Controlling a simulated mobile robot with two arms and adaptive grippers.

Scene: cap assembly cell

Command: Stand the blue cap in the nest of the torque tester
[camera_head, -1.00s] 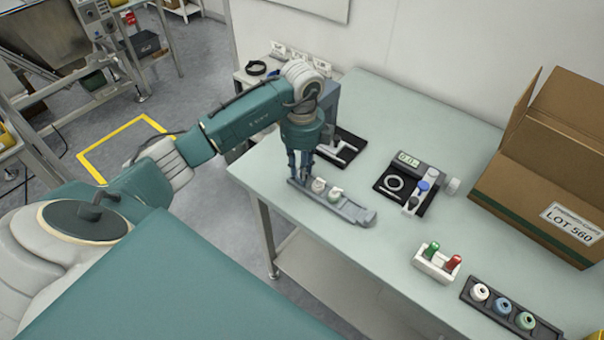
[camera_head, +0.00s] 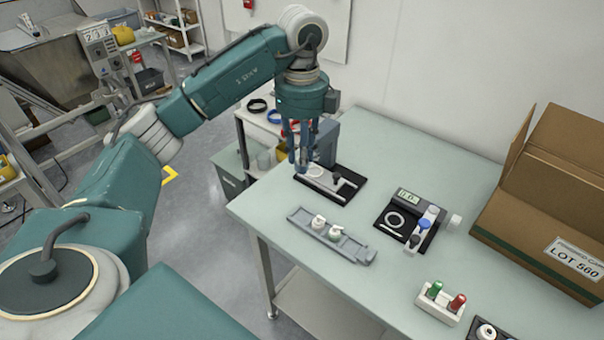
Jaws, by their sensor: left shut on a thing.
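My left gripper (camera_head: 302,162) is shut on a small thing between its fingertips. It looks bluish and fits the blue cap, but the fingers mostly hide it. The gripper points down over the table's far left part, above or just behind a black-based fixture (camera_head: 345,193) with a white ring and a lever. The tester with a digital display (camera_head: 408,196) stands to the right on a black base. It has a pale ring-shaped nest (camera_head: 396,221), which looks empty, and a round blue part (camera_head: 424,223). My right gripper is out of view.
A grey rail (camera_head: 358,252) holds two whitish pieces, one partly green. A white block (camera_head: 427,301) holds a green and a red piece. A dark rack (camera_head: 484,336) is cut off below. An open carton (camera_head: 520,232) stands at the right. Table between rail and tester is clear.

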